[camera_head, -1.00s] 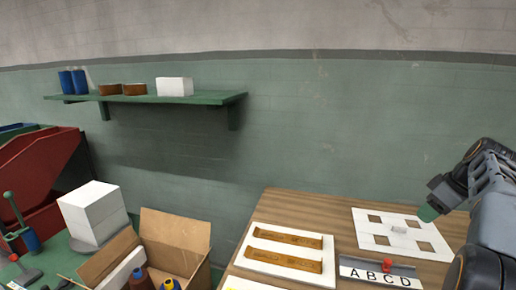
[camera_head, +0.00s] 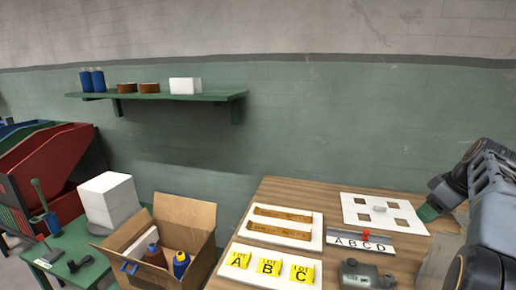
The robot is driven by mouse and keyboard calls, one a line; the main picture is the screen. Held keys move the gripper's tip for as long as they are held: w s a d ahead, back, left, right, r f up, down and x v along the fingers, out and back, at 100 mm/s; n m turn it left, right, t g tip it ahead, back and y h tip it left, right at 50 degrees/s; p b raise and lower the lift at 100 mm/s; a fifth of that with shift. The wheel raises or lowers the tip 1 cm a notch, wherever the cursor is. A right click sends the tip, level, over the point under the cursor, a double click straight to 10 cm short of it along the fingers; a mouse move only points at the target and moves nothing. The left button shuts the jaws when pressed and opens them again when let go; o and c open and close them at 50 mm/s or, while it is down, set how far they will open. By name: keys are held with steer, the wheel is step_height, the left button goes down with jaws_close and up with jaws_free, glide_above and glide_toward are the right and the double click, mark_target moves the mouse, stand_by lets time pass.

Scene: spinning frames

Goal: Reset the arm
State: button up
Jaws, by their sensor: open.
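My arm (camera_head: 487,205) enters from the right edge, bent. My gripper (camera_head: 430,210), with a green tip, points down and left near the right side of the white board with square cutouts (camera_head: 357,220). No held object shows at it. The gap between its fingers is hard to see from this angle.
A cardboard box (camera_head: 190,215) with bottles stands left. The wall shelf (camera_head: 150,96) is behind.

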steer(key=s+a+f+m+g+h+p, duration=0.15)
steer(key=s+a+f+m, duration=0.25)
steer(key=a+f+m, duration=0.4)
steer(key=s+a+n+p, duration=0.1)
steer(key=s+a+p, duration=0.2)
steer(key=a, duration=0.7)
steer(key=s+a+r+n+t+p, duration=0.1)
steer(key=s+a+p, duration=0.3)
steer(key=s+a, duration=0.3)
steer(key=a, duration=0.3)
steer(key=shift+s+r, duration=0.25)
steer(key=shift+h, duration=0.35)
steer(key=shift+c, duration=0.4)
